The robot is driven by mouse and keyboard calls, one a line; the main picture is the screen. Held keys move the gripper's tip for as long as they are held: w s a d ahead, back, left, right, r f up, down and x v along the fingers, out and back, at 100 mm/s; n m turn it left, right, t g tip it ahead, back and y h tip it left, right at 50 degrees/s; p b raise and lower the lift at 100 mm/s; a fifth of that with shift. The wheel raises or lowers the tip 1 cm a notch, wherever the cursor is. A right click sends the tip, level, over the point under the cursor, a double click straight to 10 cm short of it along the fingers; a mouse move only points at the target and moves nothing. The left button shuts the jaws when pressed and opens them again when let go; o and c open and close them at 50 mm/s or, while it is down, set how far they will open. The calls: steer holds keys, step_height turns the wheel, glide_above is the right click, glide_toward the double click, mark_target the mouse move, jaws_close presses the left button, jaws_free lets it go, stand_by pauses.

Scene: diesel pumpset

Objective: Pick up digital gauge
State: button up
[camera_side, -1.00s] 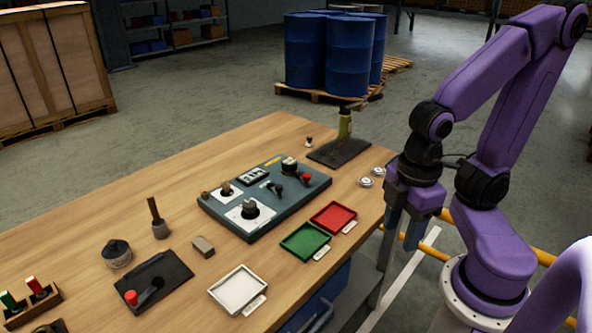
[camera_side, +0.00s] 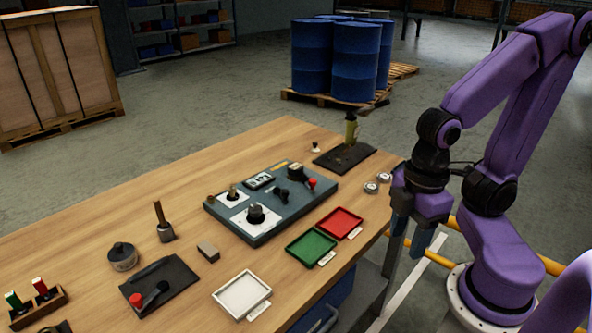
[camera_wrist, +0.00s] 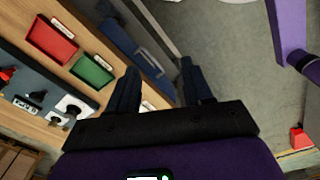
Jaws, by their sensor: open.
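A small dark box with pale digits on its face (camera_side: 258,180), seemingly the digital gauge, sits at the back left of the grey control panel (camera_side: 300,212). A small display with pale marks also shows on the panel in the wrist view (camera_wrist: 28,102). My gripper (camera_side: 416,226) is open and empty, fingers downward, past the table's right edge and well apart from the panel. In the wrist view its two dark fingers (camera_wrist: 159,68) are spread with nothing between them.
Red (camera_side: 340,223) and green (camera_side: 311,247) trays lie between the panel and the table's right edge; a white tray (camera_side: 242,294) is nearer the front. Two small round pieces (camera_side: 371,187) lie near the edge. A bottle-like object (camera_side: 351,130) stands on a dark mat.

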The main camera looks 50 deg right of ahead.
steer(key=o, duration=0.6)
steer(key=shift+o, duration=0.2)
steer(key=w+a+r+m+t, duration=0.1)
steer(key=w+a+r+m, duration=0.15)
steer(key=w+m, duration=0.75)
steer(key=m+t+h, duration=0.1)
steer(key=m+h, duration=0.3)
steer(key=m, duration=1)
glide_above(295, 166)
steer(key=s+a, duration=0.2)
step_height(295, 166, down, 10)
steer(key=shift+w+x, duration=0.15)
steer(key=shift+x, duration=1.4)
steer(key=shift+w+x, duration=0.1)
steer(key=shift+x, duration=1.5)
